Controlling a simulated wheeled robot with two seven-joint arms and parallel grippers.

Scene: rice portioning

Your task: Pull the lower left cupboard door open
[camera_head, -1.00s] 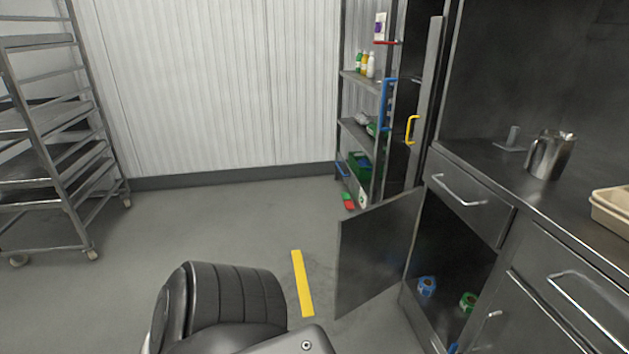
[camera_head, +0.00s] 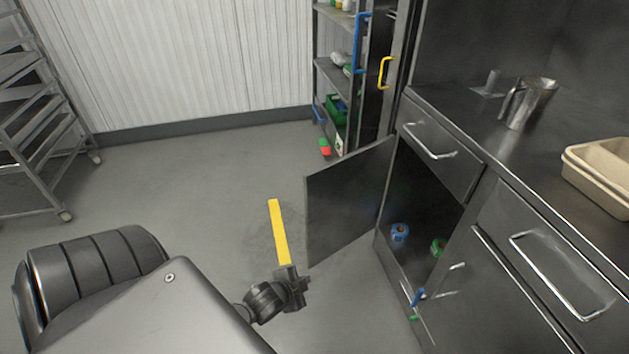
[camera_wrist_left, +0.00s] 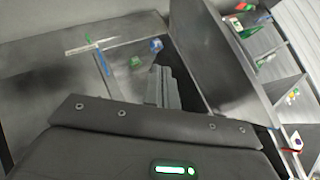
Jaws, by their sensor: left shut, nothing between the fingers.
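The lower left cupboard door (camera_head: 345,203) is a dark metal panel. It stands swung wide open, out to the left of its cupboard (camera_head: 425,190), whose inside shows. My left gripper (camera_head: 297,288) is shut and empty, in front of the door's lower outer corner in the head view, over the floor. I cannot tell whether it touches the door. In the left wrist view its shut fingers (camera_wrist_left: 163,88) point toward the open cupboard, with the door panel (camera_wrist_left: 205,60) to their right. My right gripper is not in view.
A blue roll (camera_head: 400,233) and a green roll (camera_head: 438,247) sit inside the cupboard. A drawer (camera_head: 440,150) is above it. A shelf rack (camera_head: 335,70) stands behind the door. Open floor with a yellow strip (camera_head: 279,230) lies to the left.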

